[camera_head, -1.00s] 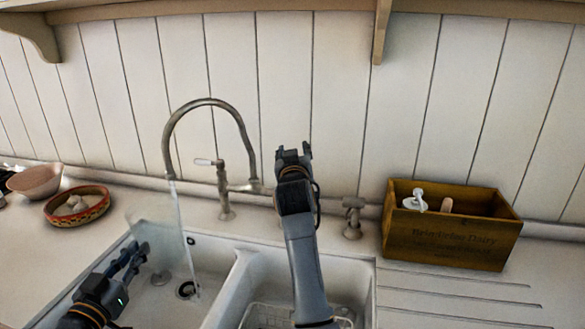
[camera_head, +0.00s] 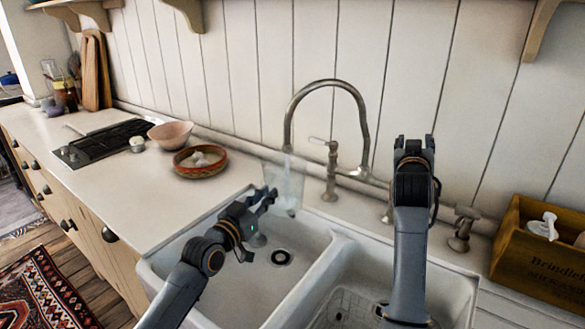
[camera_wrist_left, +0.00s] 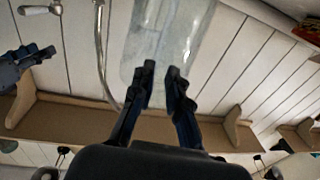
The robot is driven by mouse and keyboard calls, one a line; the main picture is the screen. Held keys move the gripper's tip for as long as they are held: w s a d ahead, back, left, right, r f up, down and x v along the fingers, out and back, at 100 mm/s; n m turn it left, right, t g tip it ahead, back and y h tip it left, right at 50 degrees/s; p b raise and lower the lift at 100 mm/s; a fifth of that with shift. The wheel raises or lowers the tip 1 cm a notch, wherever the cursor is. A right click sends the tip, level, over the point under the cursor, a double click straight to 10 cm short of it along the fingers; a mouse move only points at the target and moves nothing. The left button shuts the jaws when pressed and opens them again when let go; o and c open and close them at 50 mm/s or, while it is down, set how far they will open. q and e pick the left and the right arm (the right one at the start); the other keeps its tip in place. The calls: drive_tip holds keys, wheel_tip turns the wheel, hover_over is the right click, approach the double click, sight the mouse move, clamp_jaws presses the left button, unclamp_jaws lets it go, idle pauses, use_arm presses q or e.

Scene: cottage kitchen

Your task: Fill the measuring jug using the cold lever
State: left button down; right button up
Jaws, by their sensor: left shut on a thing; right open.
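The clear measuring jug (camera_head: 290,186) is under the spout of the curved metal tap (camera_head: 335,84), above the left sink basin. My left gripper (camera_head: 268,197) is shut on it from the left. In the left wrist view the see-through jug (camera_wrist_left: 168,38) rises beyond the fingertips (camera_wrist_left: 163,80). Its water level cannot be made out. A lever with a pale handle (camera_head: 318,141) sits on the tap body; whether it is the cold one cannot be told. My right gripper (camera_head: 415,144) is open and empty, pointing up, right of the tap and hiding part of its fittings.
The white double sink (camera_head: 312,262) has a drain at left and a wire rack at right. A wooden crate (camera_head: 545,265) stands at the right. A patterned bowl (camera_head: 200,174), a pink bowl (camera_head: 170,135) and a hob (camera_head: 103,141) are on the left worktop.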

use_arm(q)
drive_tip(key=shift+w+d+r, duration=0.1)
drive_tip(key=shift+w+d, duration=0.25)
drive_tip(key=shift+w, duration=0.3)
use_arm(e)
drive_tip(key=shift+r, duration=0.1)
drive_tip(key=shift+s+a, duration=0.1)
idle(2.7)
use_arm(q)
drive_tip(key=v, duration=0.9)
drive_tip(key=shift+s+a+r, duration=0.2)
drive_tip(key=shift+s+r, duration=0.05)
drive_tip(key=shift+s, duration=0.05)
